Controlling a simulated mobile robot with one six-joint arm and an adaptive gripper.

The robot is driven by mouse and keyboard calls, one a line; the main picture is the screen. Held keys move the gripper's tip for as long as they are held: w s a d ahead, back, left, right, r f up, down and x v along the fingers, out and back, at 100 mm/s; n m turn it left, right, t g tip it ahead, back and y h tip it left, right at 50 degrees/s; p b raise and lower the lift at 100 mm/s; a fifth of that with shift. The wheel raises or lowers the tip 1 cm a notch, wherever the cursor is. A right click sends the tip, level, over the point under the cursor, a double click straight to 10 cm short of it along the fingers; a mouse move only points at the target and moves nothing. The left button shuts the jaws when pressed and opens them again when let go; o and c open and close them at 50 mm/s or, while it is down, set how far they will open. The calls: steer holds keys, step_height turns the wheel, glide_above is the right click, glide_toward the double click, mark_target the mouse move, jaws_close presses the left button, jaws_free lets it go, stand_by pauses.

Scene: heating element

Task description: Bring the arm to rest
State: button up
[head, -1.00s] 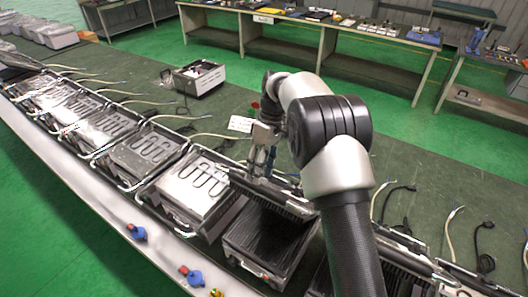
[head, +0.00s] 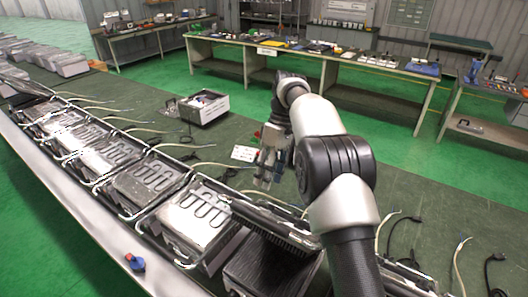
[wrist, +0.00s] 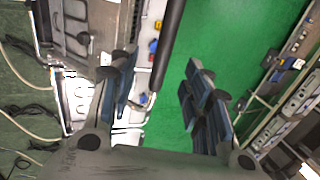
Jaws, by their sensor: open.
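My gripper (head: 268,165) is in the middle of the head view, raised above the row of grill units and apart from them. In the wrist view my gripper (wrist: 160,95) shows two separated blue-padded fingers with nothing between them. Below it in the head view is an open grill unit with a black ribbed lid (head: 272,222). To its left is a grill unit with a bare heating element (head: 202,203). My arm crosses the right half of the head view and hides part of the line.
Several more grill units (head: 147,180) line the conveyor with cables behind them. A box (head: 203,106) stands on the green bench surface behind. A blue and red knob (head: 136,262) sits on the front rail. Tables (head: 330,62) with tools stand at the back.

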steer(key=s+d+r+m+t+h+b, duration=0.1)
steer(key=s+d+r+m+t+b, duration=0.15)
steer(key=s+b, duration=0.45)
steer(key=s+d+r+m+t+b, duration=0.2)
steer(key=s+m+b, duration=0.1)
steer(key=s, duration=0.7)
steer(key=s+d+f+m+t+b, duration=0.1)
steer(key=s+f+m+b, duration=0.1)
steer(key=s+f, duration=0.5)
steer(key=s+d+f+m+t+h+b, duration=0.1)
steer(key=s+f+b, duration=0.4)
steer(key=s, duration=0.6)
step_height(320, 180, down, 2)
steer(key=shift+s+d+f+m+t+h, duration=0.15)
steer(key=shift+s+d+m+t+h, duration=0.2)
steer(key=shift+d+m+t, duration=0.5)
steer(key=shift+a, duration=0.2)
